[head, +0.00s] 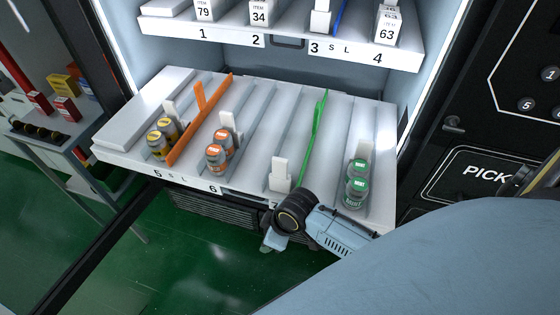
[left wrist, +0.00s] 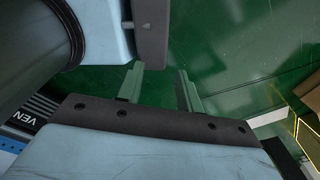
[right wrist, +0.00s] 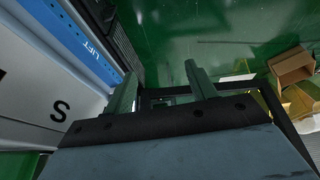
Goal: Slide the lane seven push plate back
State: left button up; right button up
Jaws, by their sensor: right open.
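The lane seven push plate (head: 280,174) is a white upright piece at the front of its lane on the lower shelf, left of the green divider (head: 314,135). No bottles stand in that lane. The lane's number label is mostly hidden by my right arm. My right gripper (head: 273,242) is just below and in front of the shelf edge, apart from the plate. In the right wrist view it (right wrist: 160,88) is open and empty, with the floor beyond. My left gripper (left wrist: 160,86) is open and empty over the green floor; the head view does not show it.
An orange divider (head: 200,118) stands between lanes. The upper shelf (head: 180,27) overhangs behind. A grey cart (head: 75,150) is at left.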

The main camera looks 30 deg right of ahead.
notch_tip(320, 180, up, 8)
jog(key=a+n, duration=0.2)
notch_tip(320, 180, up, 22)
jog(key=r+n+g+h, duration=0.1)
jog(key=n+g+h, duration=0.15)
jog(key=n, duration=1.35)
send_over(280, 158)
jog(key=shift+g, duration=0.45)
notch_tip(280, 158, down, 14)
jog(key=shift+s+r+b, duration=0.15)
jog(key=shift+r+b, duration=0.05)
jog(key=shift+b, duration=0.3)
pick_arm(q)
jog(key=shift+w+f, duration=0.35)
jog(key=shift+w, duration=0.4)
pick_arm(e)
grip_shut()
